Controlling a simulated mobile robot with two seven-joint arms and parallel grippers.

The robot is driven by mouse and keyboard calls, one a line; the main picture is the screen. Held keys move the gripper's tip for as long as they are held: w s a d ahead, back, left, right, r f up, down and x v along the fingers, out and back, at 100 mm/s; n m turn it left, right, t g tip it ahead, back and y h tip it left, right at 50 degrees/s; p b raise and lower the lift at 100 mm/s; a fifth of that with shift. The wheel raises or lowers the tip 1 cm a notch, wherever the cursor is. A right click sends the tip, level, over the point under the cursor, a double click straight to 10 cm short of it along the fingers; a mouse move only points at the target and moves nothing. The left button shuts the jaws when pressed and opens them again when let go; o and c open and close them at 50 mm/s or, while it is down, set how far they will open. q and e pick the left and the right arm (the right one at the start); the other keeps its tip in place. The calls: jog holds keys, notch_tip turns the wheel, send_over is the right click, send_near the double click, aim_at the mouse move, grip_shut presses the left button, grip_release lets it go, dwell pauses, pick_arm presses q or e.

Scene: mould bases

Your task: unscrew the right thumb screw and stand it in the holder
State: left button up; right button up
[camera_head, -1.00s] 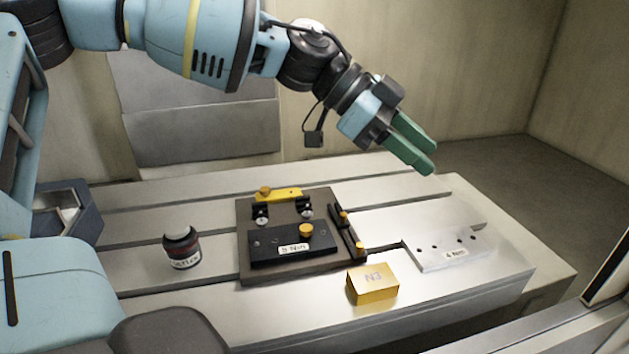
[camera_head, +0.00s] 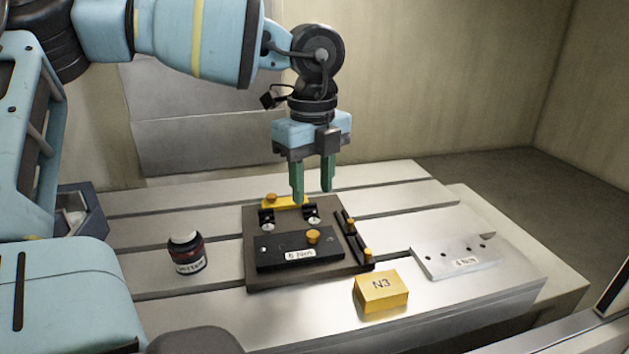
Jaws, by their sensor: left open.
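My left gripper (camera_head: 312,196) points straight down, open and empty, its green fingers over the back edge of the dark mould base (camera_head: 258,284). A black plate (camera_head: 285,257) with a white label lies on the base. An orange thumb screw (camera_head: 313,236) stands upright on its right half. Two more orange knobs, a rear one (camera_head: 350,223) and a front one (camera_head: 367,253), sit along the base's right side. A yellow bar (camera_head: 288,203) at the back carries another knob (camera_head: 271,198); a finger partly covers its right end. I cannot tell which piece is the holder. My right gripper is not visible.
A silver plate (camera_head: 440,263) with several dark holes lies on the right. A yellow block (camera_head: 381,290) marked N3 stands at the front. A dark jar (camera_head: 186,253) stands on the left, with a blue-grey bin (camera_head: 88,222) behind it. The slotted table is clear between them.

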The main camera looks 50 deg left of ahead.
pick_arm(q)
jog(key=shift+f, duration=0.15)
jog(key=shift+f+b, duration=0.3)
jog(key=shift+f, duration=0.3)
notch_tip(320, 180, down, 4)
jog(key=shift+r+b, duration=0.1)
jog(key=shift+b, duration=0.85)
jog(key=shift+f, duration=0.25)
jog(key=shift+r, duration=0.1)
jog(key=m, duration=0.4)
jog(key=shift+b, duration=0.3)
jog(key=shift+m, duration=1)
